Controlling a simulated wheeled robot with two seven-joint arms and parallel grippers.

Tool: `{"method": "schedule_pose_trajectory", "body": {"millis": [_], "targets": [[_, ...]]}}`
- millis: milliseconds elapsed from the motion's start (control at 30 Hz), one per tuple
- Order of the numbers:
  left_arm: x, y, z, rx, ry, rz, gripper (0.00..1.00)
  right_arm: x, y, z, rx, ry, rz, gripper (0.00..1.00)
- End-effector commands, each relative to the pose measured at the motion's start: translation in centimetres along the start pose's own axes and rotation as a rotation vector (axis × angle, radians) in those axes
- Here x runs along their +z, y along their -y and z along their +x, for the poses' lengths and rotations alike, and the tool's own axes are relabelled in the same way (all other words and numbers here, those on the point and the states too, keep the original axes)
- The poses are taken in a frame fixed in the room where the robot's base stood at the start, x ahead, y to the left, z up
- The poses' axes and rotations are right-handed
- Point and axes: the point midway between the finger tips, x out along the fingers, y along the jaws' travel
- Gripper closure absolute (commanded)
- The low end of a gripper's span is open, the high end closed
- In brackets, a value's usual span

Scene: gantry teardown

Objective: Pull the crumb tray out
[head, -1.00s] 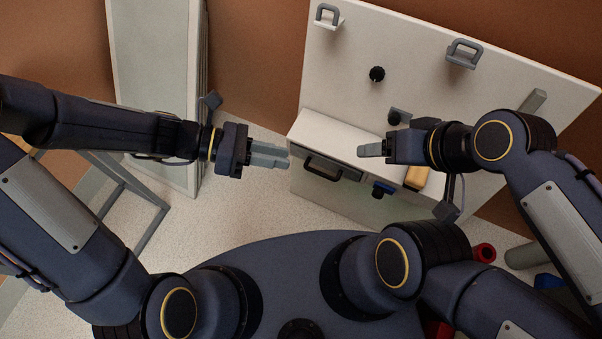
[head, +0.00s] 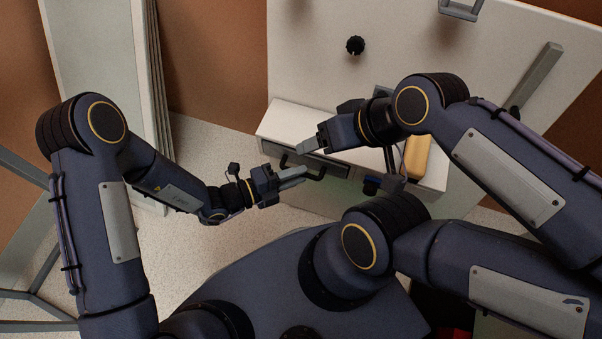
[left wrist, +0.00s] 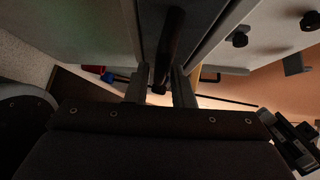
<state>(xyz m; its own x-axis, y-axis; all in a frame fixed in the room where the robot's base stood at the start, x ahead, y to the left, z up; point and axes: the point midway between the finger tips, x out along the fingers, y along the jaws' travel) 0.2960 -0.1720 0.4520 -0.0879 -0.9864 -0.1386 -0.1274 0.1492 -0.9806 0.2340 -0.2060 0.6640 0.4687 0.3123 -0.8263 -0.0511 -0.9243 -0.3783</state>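The crumb tray (head: 338,169) shows as a grey front in the white housing, with a dark bar handle (head: 318,174). My left gripper (head: 299,174) is at the left part of this handle. In the left wrist view the dark handle (left wrist: 170,45) runs between the two separated fingers (left wrist: 161,88), with a gap beside it, so the left gripper looks open around it. My right gripper (head: 304,146) is just above the tray front, over the housing's edge. Its finger gap does not show clearly. The right arm hides part of the housing.
The white housing (head: 290,120) stands against a pale upright panel (head: 310,60) with a black knob (head: 355,45) and a grey handle (head: 460,10). Pale floor is clear at left.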

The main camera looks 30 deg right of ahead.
Motion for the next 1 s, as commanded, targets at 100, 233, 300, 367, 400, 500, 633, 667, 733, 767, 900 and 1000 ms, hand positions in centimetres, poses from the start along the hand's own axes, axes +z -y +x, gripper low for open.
{"method": "schedule_pose_trajectory", "body": {"millis": [100,233,300,367,400,500,633,667,733,767,900,1000], "targets": [[0.0,-0.1,1.3,0.000,-0.001,0.002,0.79,0.2,-0.2,0.4,0.000,0.000,0.000,0.33],[0.0,0.0,1.8,0.000,0.000,0.000,0.79,0.3,-0.2,0.5,0.000,0.000,0.000,0.33],[0.0,0.0,1.9,0.000,0.000,0.000,0.79,0.2,-0.2,0.5,0.000,0.000,0.000,0.33],[0.0,0.0,1.9,0.000,0.001,0.000,0.79,0.2,-0.2,0.5,0.000,0.000,0.000,0.33],[0.0,0.0,1.9,0.000,0.001,0.000,0.79,0.2,-0.2,0.5,0.000,0.000,0.000,0.33],[0.0,0.0,1.9,0.000,0.001,0.001,0.84,0.2,-0.2,0.5,0.000,0.000,0.000,0.33],[0.0,0.0,1.9,0.000,0.001,0.001,1.00,0.2,-0.2,0.5,0.000,0.000,0.000,0.33],[0.0,0.0,1.9,0.000,0.001,0.001,1.00,0.2,-0.2,0.5,0.000,0.000,0.000,0.33],[0.0,0.0,1.9,0.000,0.001,0.001,1.00,0.2,-0.2,0.5,0.000,0.000,0.000,0.33],[0.0,0.0,1.9,0.000,0.001,0.001,1.00,0.2,-0.2,0.5,0.000,0.000,0.000,0.33],[0.0,0.0,1.8,0.000,0.001,0.001,1.00,0.2,-0.2,0.5,0.000,0.000,0.000,0.33],[-0.3,0.0,1.5,0.000,0.002,-0.001,1.00,0.1,-0.1,0.2,0.000,0.000,0.000,0.33]]}}
